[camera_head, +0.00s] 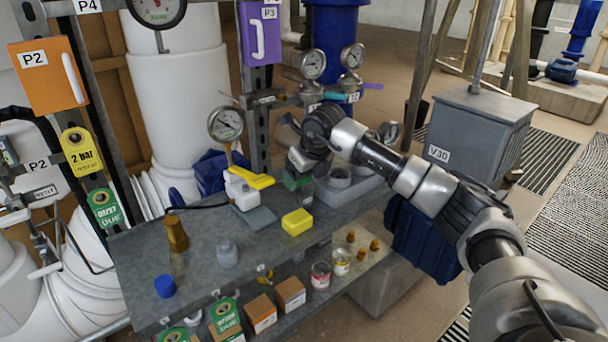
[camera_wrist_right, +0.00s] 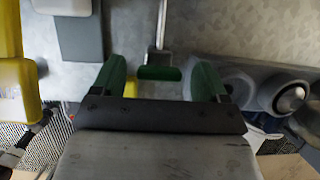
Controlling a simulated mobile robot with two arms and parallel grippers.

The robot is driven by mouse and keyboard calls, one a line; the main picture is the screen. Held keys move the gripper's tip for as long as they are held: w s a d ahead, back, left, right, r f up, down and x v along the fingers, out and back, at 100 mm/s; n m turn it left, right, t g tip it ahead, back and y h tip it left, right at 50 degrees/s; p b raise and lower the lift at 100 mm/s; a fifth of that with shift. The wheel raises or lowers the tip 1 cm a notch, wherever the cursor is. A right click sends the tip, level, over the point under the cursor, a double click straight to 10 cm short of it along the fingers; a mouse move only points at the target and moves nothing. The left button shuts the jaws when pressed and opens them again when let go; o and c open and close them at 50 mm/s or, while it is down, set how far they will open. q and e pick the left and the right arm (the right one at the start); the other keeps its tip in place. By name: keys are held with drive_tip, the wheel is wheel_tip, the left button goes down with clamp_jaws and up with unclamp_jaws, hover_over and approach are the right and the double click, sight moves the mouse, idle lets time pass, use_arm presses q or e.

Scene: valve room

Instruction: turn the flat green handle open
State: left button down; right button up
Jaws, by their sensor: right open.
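The flat green handle (camera_wrist_right: 160,73) shows in the wrist view as a short green bar at the end of a metal stem. My right gripper (camera_wrist_right: 159,66) is open, with one green finger on each side of the handle and a visible gap at both sides. In the head view, my right gripper (camera_head: 297,183) reaches down to the middle of the grey bench, right of the yellow lever. There, the gripper and arm hide the handle or make it hard to tell from the green fingers. My left gripper is out of view.
A yellow lever (camera_head: 252,179) on a white valve stands left of the gripper. A yellow block (camera_head: 297,222) lies in front on the grey bench (camera_head: 200,280). Pressure gauges (camera_head: 226,124) stand behind. A grey box marked V30 (camera_head: 475,135) is at right.

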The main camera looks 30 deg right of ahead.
drive_tip(key=shift+c, duration=0.4)
drive_tip(key=c, duration=0.8)
drive_tip(key=shift+c, duration=0.2)
drive_tip(key=shift+r+n, duration=0.1)
drive_tip(key=shift+n, duration=0.3)
drive_tip(key=n+y+p, duration=0.1)
drive_tip(key=n+y, duration=0.1)
drive_tip(key=n, duration=0.2)
drive_tip(key=shift+n, duration=0.4)
drive_tip(key=n, duration=0.2)
drive_tip(key=n+g+y+p, duration=0.1)
drive_tip(key=n, duration=0.1)
drive_tip(key=shift+d+g, duration=0.1)
drive_tip(key=shift+g, duration=0.2)
drive_tip(key=n+g+y, duration=0.1)
drive_tip(key=n, duration=0.3)
drive_tip(key=shift+w, duration=0.15)
drive_tip(key=shift+n+g, duration=1.1)
drive_tip(key=shift+n, duration=1.1)
